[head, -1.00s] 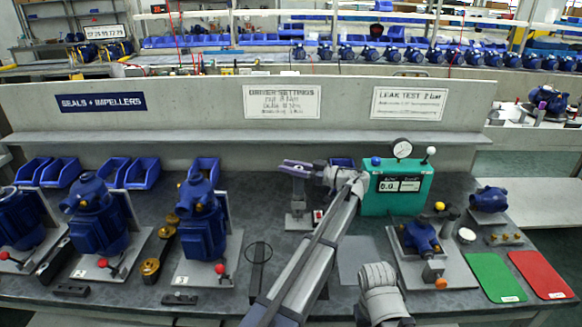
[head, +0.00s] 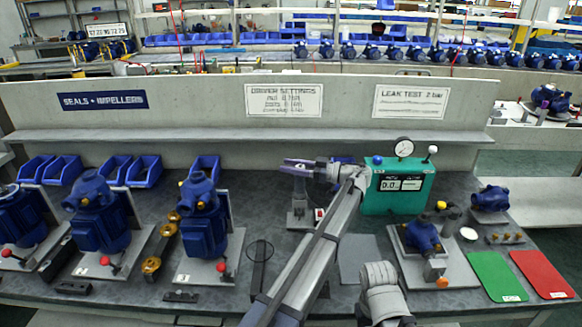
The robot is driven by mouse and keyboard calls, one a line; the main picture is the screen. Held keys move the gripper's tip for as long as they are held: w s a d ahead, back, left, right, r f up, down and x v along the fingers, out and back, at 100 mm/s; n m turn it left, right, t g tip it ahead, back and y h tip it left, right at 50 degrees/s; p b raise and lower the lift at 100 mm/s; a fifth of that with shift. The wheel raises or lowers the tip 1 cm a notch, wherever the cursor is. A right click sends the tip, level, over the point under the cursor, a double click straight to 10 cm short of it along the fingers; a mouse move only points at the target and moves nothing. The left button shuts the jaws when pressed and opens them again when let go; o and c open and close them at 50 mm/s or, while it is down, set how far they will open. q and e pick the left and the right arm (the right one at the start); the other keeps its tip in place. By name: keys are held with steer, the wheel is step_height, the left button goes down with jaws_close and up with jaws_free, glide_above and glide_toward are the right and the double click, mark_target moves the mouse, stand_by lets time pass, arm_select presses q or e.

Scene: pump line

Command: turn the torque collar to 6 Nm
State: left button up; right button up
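A small grey upright stand (head: 299,209) with a red-and-white block at its base stands mid-bench. My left gripper (head: 290,165) is at the top of this stand, its fingers pointing left, with the wrist to the right. The torque collar cannot be made out; the gripper covers the area at the top of the stand. Whether the fingers are closed on anything there is too small to tell. The driver settings sign (head: 283,100) hangs on the back panel, its figures unreadable. Only a pale part of my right arm shows at the bottom; its gripper is out of view.
A green test box (head: 398,196) with a gauge stands right of my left wrist. Blue pumps (head: 203,215) on plates stand left, blue bins (head: 145,172) behind them. A pump fixture (head: 424,238), a green mat (head: 497,277) and a red mat (head: 541,273) lie right.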

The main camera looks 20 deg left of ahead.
arm_select(q)
steer(key=shift+o, duration=1.2)
steer(key=d, duration=0.7)
steer(key=shift+d, duration=0.4)
steer(key=shift+w, duration=0.1)
